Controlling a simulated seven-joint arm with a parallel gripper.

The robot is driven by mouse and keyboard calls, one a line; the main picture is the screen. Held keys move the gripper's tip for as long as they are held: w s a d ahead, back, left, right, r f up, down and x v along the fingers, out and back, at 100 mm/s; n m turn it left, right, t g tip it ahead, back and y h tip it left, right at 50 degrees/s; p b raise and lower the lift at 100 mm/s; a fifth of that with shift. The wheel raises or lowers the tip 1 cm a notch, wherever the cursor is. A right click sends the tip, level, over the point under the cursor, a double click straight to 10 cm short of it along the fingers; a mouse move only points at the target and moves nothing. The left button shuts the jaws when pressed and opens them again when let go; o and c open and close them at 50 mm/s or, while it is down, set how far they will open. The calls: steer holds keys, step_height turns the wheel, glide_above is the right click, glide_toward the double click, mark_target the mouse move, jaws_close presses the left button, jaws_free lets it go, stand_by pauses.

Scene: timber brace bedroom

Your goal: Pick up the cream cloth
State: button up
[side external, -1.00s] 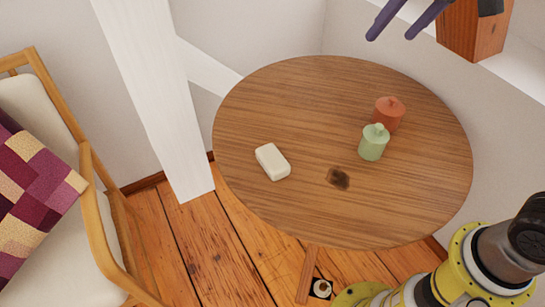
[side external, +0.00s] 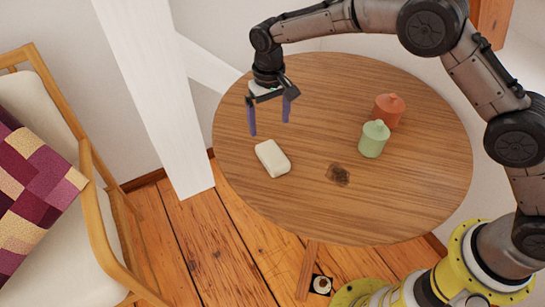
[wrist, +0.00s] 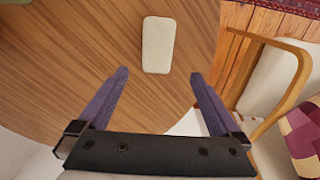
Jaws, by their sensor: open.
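The cream cloth (side external: 272,158) is a small, folded, rounded block lying flat on the round wooden table (side external: 310,215), near its left edge. It also shows in the wrist view (wrist: 158,45), beyond the fingertips and roughly centred between them. My gripper (side external: 269,128) has purple fingers that point down, spread apart with nothing between them. In the side view it hangs just behind the cloth, apparently above the table. In the wrist view my gripper (wrist: 159,75) is open and not touching the cloth.
A green lidded jar (side external: 374,140) and a red-brown lidded jar (side external: 388,110) stand together on the table's right side. A white timber brace (side external: 150,100) and a chair (side external: 75,170) are left of the table. Tabletop around the cloth is clear.

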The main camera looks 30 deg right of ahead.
mark_target(272, 153)
step_height(272, 153, down, 8)
steer(key=shift+r, duration=0.2)
steer(key=shift+s+d+f, duration=0.15)
steer(key=shift+f, duration=1.2)
steer(key=shift+s+d+f, duration=0.1)
steer(key=shift+s+f, duration=0.05)
steer(key=shift+f, duration=1.2)
steer(key=c, duration=1.3)
steer(key=shift+r, duration=0.1)
steer(key=shift+r, duration=0.1)
